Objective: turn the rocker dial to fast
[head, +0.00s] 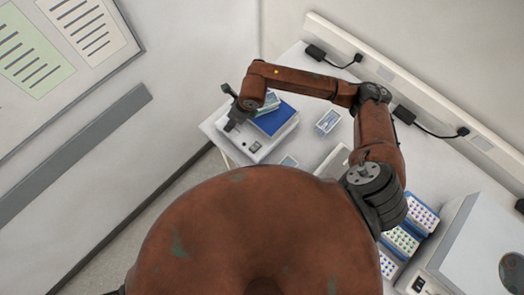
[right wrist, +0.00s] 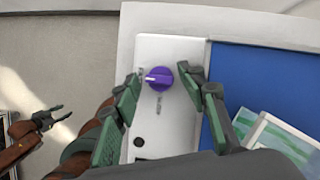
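The rocker (head: 256,143) is a white box with a blue platform (head: 273,118) on the far left of the bench. Its purple dial (right wrist: 159,78) shows in the right wrist view, on the white panel (right wrist: 168,53), with its white pointer line towards the left. Small labels beside the dial are too blurred to read. My right gripper (right wrist: 159,76) is open, with one finger on each side of the dial and visible gaps between. In the head view my right gripper (head: 232,108) is over the rocker's left end. My left gripper (right wrist: 46,121) is small at the left of the right wrist view, its fingers apart.
A small framed tray (head: 327,121) lies right of the rocker. Racks of coloured vials (head: 402,240) and a large grey box (head: 480,240) stand at the right. Plugs and cables (head: 335,56) run along the wall. A black switch (right wrist: 139,142) sits on the panel below the dial.

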